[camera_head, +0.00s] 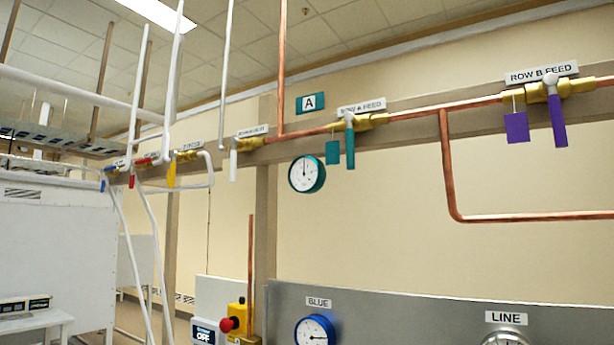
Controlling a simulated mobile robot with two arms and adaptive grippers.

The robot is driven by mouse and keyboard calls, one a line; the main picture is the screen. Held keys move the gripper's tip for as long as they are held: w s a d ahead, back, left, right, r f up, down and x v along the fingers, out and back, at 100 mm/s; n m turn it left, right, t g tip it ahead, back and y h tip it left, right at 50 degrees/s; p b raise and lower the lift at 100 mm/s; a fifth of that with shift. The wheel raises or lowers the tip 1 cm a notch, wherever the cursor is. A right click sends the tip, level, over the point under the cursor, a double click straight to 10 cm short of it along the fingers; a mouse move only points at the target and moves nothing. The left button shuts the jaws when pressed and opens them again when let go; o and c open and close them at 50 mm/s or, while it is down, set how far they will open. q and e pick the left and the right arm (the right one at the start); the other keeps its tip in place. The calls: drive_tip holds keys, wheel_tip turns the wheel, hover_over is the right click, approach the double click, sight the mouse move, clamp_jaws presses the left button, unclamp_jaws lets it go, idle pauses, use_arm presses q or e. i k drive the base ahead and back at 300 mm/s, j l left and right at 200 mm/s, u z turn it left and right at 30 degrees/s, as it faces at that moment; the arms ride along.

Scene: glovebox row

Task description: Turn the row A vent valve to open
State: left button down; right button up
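A brass valve (253,143) with a white lever (233,163) sits on the copper pipe left of the "A" sign. Its small label (253,131) is too small to read, so I cannot tell for sure that it is the row A vent valve. Its lever hangs down, across the pipe. To its right is the row A feed valve (372,121), with a teal lever (350,147) hanging down and a teal tag (333,152). Neither of my grippers is in view.
The row B feed valve has a purple lever (557,121) and tag (517,126). A teal gauge (306,174) hangs below the pipe. Yellow (171,174), red and blue levers hang farther left. A grey panel (430,315) stands below. White pipes (140,90) cross the left side.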

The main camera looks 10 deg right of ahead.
sight(234, 141)
drive_tip(key=z, duration=0.7)
drive_tip(key=i+j+z, duration=0.15)
drive_tip(key=j+z, duration=1.15)
drive_tip(key=j, duration=0.15)
drive_tip(key=k+j+z, duration=0.1)
drive_tip(key=j+z, duration=0.35)
drive_tip(key=j, duration=0.1)
